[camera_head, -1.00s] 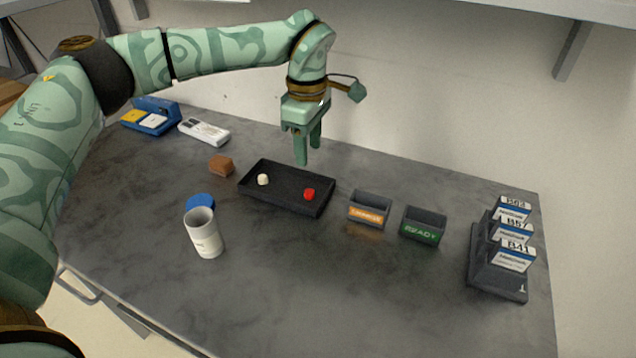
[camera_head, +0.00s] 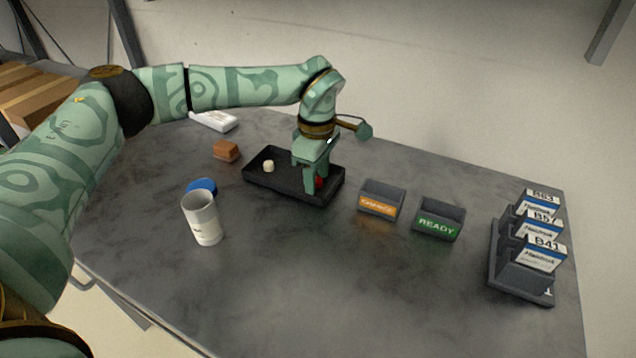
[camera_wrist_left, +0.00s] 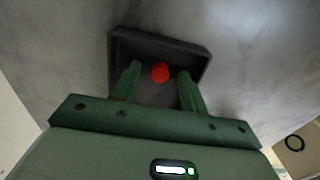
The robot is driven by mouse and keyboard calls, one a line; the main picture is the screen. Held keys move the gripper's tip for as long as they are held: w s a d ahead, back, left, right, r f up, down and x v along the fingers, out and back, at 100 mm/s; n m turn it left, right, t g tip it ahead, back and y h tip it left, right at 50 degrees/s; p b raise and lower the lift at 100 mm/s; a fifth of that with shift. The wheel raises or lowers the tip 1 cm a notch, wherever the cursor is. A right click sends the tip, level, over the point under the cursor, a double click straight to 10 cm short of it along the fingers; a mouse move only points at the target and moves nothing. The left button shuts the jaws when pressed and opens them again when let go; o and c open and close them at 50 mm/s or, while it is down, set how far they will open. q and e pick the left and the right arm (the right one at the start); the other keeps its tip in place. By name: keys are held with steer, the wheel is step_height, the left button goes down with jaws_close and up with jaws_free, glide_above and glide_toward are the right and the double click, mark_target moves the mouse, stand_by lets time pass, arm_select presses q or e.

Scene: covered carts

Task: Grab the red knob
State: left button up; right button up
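The red knob (camera_head: 319,182) lies in the right part of a black tray (camera_head: 262,184). It is partly hidden behind my left gripper (camera_head: 311,190) in the head view. In the left wrist view the red knob (camera_wrist_left: 160,72) shows between the two open fingers of my left gripper (camera_wrist_left: 160,80), with a gap on each side. The fingers reach down into or just over the tray (camera_wrist_left: 190,48); contact with the knob cannot be made out. A cream knob (camera_head: 268,166) lies in the tray's left part. My right gripper is not in view.
An orange-labelled bin (camera_head: 381,198) and a green READY bin (camera_head: 438,220) stand right of the tray. A rack of labelled boxes (camera_head: 522,280) is at the far right. A white cup (camera_head: 202,222), a blue lid (camera_head: 202,187) and a brown block (camera_head: 226,150) are left. The front table is clear.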

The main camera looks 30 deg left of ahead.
arm_select(q)
jaws_close()
